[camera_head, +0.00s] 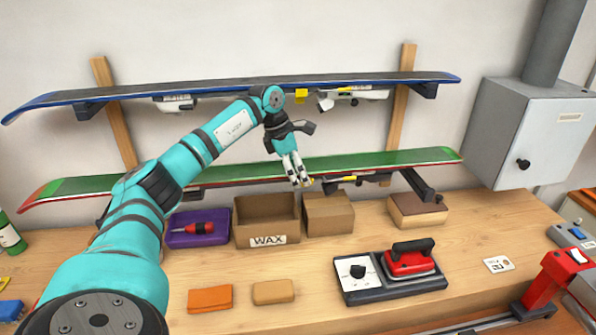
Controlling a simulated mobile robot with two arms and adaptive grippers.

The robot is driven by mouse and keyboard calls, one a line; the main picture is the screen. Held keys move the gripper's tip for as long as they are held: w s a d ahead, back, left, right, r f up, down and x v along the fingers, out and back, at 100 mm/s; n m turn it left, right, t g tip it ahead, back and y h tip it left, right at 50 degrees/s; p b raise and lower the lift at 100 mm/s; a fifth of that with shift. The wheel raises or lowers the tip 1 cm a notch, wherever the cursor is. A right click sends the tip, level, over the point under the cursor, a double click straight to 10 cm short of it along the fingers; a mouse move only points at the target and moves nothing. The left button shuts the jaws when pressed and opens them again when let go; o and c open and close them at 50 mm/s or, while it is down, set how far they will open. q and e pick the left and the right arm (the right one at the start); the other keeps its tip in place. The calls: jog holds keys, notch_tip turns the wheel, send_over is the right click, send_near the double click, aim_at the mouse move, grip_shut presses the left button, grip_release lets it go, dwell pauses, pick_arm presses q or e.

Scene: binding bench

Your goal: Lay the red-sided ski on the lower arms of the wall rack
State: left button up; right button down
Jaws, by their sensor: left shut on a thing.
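The red-sided ski (375,162) stretches level along the wall, green face up, with a thin red edge. My left gripper (303,183) is shut on its near edge around the middle. The ski lies over the lower rack arms. The lower right arm (420,186) sticks out in front of it; I cannot tell whether they touch. The lower left arm is mostly hidden behind my own arm. A blue-sided ski (220,88) rests on the upper arms above, such as the upper right one (425,90). My right gripper is not in view.
On the bench (370,235) below stand a WAX box (266,240), cardboard boxes, a purple tray (190,240) with a red tool, and a red iron (410,262) on its base. A grey cabinet (520,125) hangs near the right ski ends.

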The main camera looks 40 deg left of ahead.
aim_at(282, 168)
pick_arm(q)
notch_tip(282, 168, down, 6)
jog(key=b, duration=0.4)
jog(key=shift+r, duration=0.2)
jog(key=shift+f, duration=0.15)
dwell(0.7)
jog(key=o, duration=1.6)
jog(key=shift+s+d, duration=0.1)
jog(key=shift+f, duration=0.25)
jog(key=v, duration=1.2)
jog(key=shift+r, duration=0.25)
